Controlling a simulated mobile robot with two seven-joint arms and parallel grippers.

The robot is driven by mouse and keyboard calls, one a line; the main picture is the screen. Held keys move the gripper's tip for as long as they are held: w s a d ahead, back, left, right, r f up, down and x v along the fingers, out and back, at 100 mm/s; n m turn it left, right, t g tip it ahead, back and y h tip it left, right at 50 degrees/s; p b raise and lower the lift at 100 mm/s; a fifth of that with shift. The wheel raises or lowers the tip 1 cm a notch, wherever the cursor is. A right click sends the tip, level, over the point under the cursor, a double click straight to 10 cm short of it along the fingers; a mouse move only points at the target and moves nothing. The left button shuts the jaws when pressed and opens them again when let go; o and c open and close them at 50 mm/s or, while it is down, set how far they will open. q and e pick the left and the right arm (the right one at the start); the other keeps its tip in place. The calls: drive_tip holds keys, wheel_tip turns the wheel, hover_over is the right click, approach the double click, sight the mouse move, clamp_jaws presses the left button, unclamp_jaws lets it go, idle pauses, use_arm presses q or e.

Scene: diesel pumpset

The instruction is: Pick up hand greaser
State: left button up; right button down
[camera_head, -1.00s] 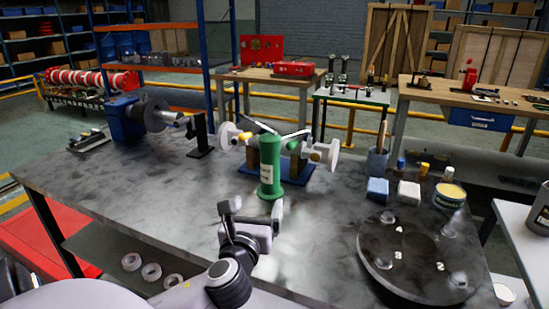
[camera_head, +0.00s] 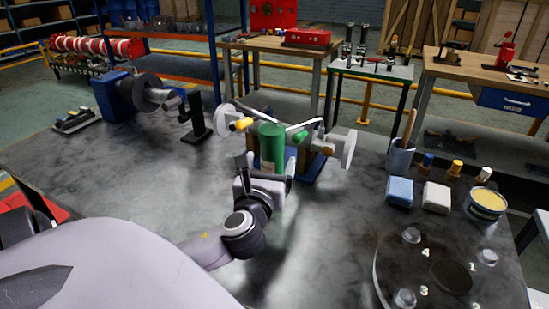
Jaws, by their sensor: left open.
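The hand greaser (camera_head: 271,143) is a green upright cylinder with a pale label, standing on the dark workbench (camera_head: 130,180). Its lower part is hidden by my gripper. A thin light bar and a hose show by its top. My left gripper (camera_head: 264,174) is open, right in front of the greaser's lower body, with a finger on either side of it in the picture. I cannot tell whether they touch. My right gripper is not in view.
Behind the greaser is a blue-based stand (camera_head: 312,168) with pale discs. A round dark plate (camera_head: 400,285) lies at the front right. A blue block (camera_head: 399,192), a white block (camera_head: 436,197) and a yellow-topped tin (camera_head: 487,205) stand right. The bench's left is mostly clear.

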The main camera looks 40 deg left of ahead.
use_arm(q)
drive_tip(key=shift+x, duration=3)
clamp_jaws()
drive_tip(key=shift+a+r, duration=0.1)
drive_tip(key=shift+r, duration=0.1)
